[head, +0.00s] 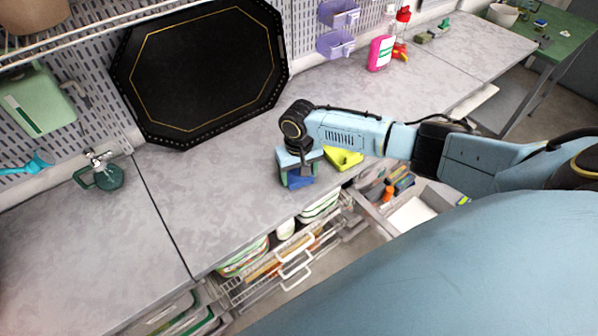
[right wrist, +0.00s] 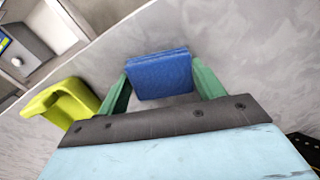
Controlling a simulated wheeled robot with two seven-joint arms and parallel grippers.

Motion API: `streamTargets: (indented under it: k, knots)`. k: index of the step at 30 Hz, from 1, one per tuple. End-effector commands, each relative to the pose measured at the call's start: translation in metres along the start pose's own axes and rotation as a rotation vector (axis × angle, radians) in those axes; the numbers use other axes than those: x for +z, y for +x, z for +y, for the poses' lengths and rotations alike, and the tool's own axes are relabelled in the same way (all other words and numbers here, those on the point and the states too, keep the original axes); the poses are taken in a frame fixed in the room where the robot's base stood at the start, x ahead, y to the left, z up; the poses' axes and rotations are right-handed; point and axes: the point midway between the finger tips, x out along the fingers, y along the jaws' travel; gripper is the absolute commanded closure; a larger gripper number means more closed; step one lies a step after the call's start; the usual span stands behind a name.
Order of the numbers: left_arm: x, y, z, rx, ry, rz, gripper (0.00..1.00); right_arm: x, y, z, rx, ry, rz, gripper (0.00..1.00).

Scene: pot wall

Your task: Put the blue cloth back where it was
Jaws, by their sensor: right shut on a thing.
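The blue cloth (right wrist: 160,75) is a folded, thick square held between the green fingers of my right gripper (right wrist: 162,82) in the right wrist view. In the head view the cloth (head: 299,182) shows just below my right gripper (head: 297,172), over the grey counter near its front edge. I cannot tell whether the cloth touches the counter. My left gripper is not in either view.
A yellow-green holder (head: 343,159) stands close beside my right gripper. An open drawer (head: 412,212) lies below the counter edge. A black octagonal tray (head: 197,70) leans on the pegboard. A pink bottle (head: 381,52) stands farther back.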

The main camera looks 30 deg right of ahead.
Motion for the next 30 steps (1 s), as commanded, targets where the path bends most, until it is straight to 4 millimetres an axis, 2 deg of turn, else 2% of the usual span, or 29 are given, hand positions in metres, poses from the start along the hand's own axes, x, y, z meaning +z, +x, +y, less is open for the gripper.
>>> streamTargets:
  k: [3,4,9,10,20,23,30]
  knots:
    - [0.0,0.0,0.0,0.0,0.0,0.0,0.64,0.0,0.0,0.0,0.0,0.0,0.0,0.51]
    - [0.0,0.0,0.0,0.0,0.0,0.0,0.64,0.0,0.0,0.0,0.0,0.0,0.0,0.31]
    - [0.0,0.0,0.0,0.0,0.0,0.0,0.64,0.0,0.0,0.0,0.0,0.0,0.0,0.09]
    - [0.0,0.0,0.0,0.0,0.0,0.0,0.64,0.0,0.0,0.0,0.0,0.0,0.0,0.07]
    - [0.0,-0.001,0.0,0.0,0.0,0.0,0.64,0.0,-0.004,0.0,-0.001,0.0,0.001,0.07]
    - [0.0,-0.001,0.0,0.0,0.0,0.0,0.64,0.0,-0.016,0.0,-0.001,-0.001,0.002,0.07]
    - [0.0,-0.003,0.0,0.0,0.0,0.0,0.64,-0.001,-0.069,0.0,-0.001,-0.002,0.005,0.07]
